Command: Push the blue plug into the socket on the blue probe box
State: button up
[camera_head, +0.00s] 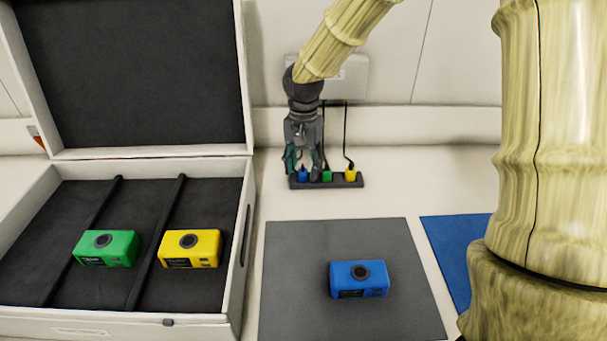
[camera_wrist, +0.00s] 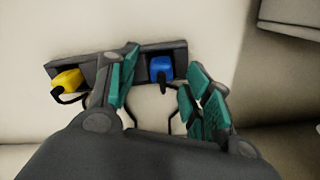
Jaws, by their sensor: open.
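The blue plug (camera_head: 303,175) sits at the left end of a dark plug holder (camera_head: 338,184) by the back wall. In the wrist view the blue plug (camera_wrist: 161,69) lies ahead of and between the fingers. My gripper (camera_head: 303,168) is open around the front of the blue plug; its teal pads (camera_wrist: 165,88) stand to either side, with no contact visible. The blue probe box (camera_head: 360,279) lies on the grey mat (camera_head: 290,290), with a dark round socket (camera_head: 360,271) on its top.
A yellow plug (camera_head: 351,174) and a green plug (camera_head: 327,176) share the holder; the green one is hidden in the wrist view. An open white case (camera_head: 240,290) holds green (camera_head: 107,248) and yellow (camera_head: 190,248) boxes. A blue mat (camera_head: 450,250) lies right. The grey mat's back half is clear.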

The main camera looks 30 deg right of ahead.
jog(key=shift+f, duration=0.65)
jog(key=c, duration=1)
jog(key=shift+o, duration=0.2)
